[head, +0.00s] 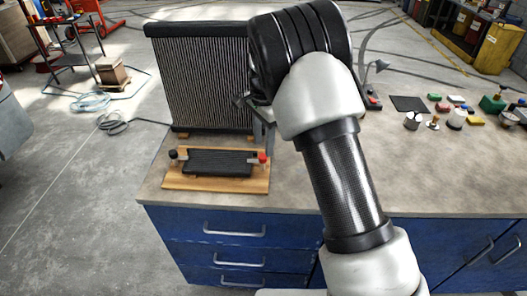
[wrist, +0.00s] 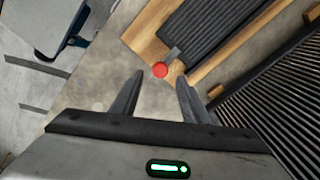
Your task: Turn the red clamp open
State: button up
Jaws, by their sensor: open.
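The red clamp (head: 263,157) sits at the right end of a dark ribbed block (head: 217,162) on a wooden board (head: 222,184) at the bench's front left. In the wrist view, the red clamp's round knob (wrist: 160,70) shows with a grey metal arm reaching to the ribbed block (wrist: 215,30). My gripper (wrist: 158,88) is open and empty, its two fingertips on either side below the knob in that picture. I cannot tell whether they touch it. In the head view my arm hides most of the gripper.
A black clamp knob (head: 173,153) is at the block's left end. A tall finned radiator (head: 200,80) stands just behind the board; it is close on the right in the wrist view (wrist: 285,100). Small items, including a green block (head: 492,103), lie on the bench at right.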

aim_at(263, 156)
jog(key=shift+f, duration=2.15)
jog(key=shift+c, duration=0.5)
jog(key=c, duration=1)
jog(key=shift+o, duration=0.2)
